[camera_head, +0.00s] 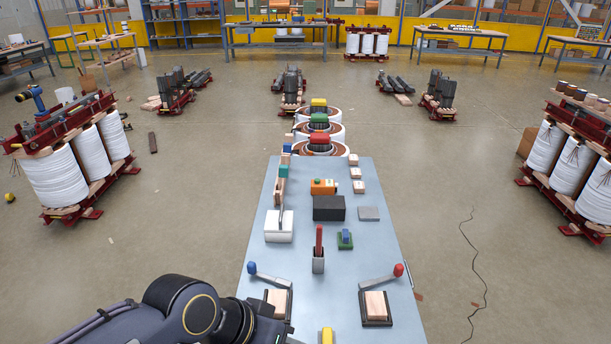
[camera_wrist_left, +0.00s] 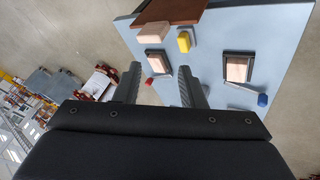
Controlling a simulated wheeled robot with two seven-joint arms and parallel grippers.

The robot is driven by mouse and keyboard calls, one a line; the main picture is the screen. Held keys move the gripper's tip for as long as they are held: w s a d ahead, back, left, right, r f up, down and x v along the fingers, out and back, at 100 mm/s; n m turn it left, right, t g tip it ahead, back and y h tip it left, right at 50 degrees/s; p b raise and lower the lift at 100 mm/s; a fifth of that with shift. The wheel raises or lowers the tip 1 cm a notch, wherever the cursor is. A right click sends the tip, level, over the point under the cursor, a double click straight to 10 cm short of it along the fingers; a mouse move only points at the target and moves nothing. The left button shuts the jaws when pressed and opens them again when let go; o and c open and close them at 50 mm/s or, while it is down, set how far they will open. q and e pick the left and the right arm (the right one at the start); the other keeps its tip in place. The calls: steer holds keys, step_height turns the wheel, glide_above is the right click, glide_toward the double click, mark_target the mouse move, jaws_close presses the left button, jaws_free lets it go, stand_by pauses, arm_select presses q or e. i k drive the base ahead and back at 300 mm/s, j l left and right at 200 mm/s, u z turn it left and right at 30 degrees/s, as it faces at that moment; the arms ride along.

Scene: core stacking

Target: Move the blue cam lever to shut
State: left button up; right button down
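The blue cam lever (camera_head: 270,276) is at the near left of the light blue table. Its blue knob points up and left, away from its dark base, which holds a wooden block (camera_head: 277,297). In the left wrist view, its blue knob (camera_wrist_left: 262,100) lies right of my left gripper (camera_wrist_left: 159,70), clear of the fingers. The gripper is open and empty, fingers apart. A red-knobbed lever (camera_head: 383,277) has its own base at the near right; its red knob (camera_wrist_left: 149,81) shows between the fingers. In the head view, my left arm covers the table's near left corner. My right gripper is not shown.
A yellow block (camera_head: 327,336) lies at the table's near edge. A grey holder with a red upright piece (camera_head: 319,240) stands mid-table, with a green-and-blue part (camera_head: 345,239) beside it. A white box (camera_head: 279,228) and black box (camera_head: 328,209) stand farther back. Table (camera_head: 355,265) between the levers is mostly clear.

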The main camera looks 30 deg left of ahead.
mark_target(251, 265)
steer(key=k+j, duration=0.1)
steer(key=j, duration=0.4)
steer(key=k+j, duration=0.1)
steer(key=j, duration=0.35)
steer(key=k+j, duration=0.1)
steer(key=j, duration=0.4)
steer(key=k+j, duration=0.15)
steer(key=j, duration=0.35)
steer(key=k+j, duration=0.1)
steer(key=j, duration=0.35)
steer(key=i+j+u, duration=0.2)
steer(key=u, duration=0.15)
steer(key=j, duration=0.1)
